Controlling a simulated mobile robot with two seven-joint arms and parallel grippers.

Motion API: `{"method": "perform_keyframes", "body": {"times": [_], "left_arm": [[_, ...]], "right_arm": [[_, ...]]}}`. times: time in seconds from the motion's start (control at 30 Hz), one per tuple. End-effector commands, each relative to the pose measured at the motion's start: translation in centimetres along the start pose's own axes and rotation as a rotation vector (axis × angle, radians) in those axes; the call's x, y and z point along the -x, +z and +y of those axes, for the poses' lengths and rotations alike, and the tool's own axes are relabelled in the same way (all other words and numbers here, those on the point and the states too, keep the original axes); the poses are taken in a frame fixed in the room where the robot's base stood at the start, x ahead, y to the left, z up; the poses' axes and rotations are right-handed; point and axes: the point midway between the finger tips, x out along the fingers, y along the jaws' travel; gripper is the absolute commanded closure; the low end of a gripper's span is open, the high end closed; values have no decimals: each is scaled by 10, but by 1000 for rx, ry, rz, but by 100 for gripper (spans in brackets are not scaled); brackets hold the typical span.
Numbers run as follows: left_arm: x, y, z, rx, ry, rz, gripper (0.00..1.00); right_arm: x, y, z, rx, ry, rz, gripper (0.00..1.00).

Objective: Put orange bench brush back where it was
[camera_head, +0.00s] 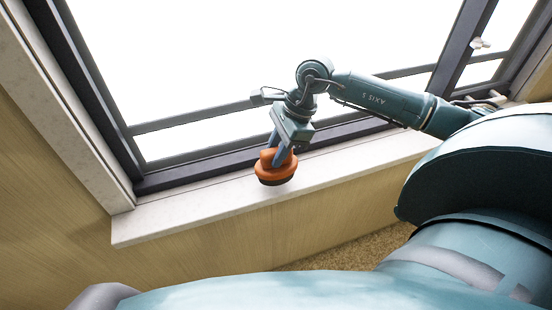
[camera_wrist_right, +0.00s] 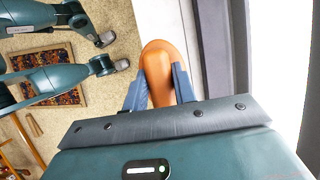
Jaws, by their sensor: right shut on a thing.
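The orange bench brush (camera_head: 275,170) has a rounded orange body with a dark underside. My right gripper (camera_head: 279,152) is shut on its upper part, with blue fingers on either side. The brush is at the pale window sill (camera_head: 190,215), orange side up; I cannot tell whether its underside touches the sill. In the right wrist view the orange brush (camera_wrist_right: 158,68) sits between the two blue fingers of the right gripper (camera_wrist_right: 159,85), its far end over the edge of the sill (camera_wrist_right: 185,30). My left gripper is not in view.
A dark-framed window (camera_head: 200,165) stands close behind the brush. The sill is bare on both sides of it. A wood-panelled wall (camera_head: 230,240) drops below to a tan carpet (camera_head: 345,256).

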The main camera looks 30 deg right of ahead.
Motion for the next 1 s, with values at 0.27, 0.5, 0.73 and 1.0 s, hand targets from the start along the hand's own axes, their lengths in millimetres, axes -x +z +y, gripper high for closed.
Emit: {"method": "perform_keyframes", "body": {"times": [0.27, 0.5, 0.73, 1.0], "left_arm": [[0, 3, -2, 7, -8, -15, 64], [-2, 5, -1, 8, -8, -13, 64], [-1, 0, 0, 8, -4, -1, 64], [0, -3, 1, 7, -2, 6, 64]], "right_arm": [[-29, -12, 0, 1, 1, 1, 100], [-31, -13, 0, 1, 0, 1, 100], [-32, -13, 0, 1, 1, 1, 61], [-32, -13, 0, 0, 1, 1, 51]]}}
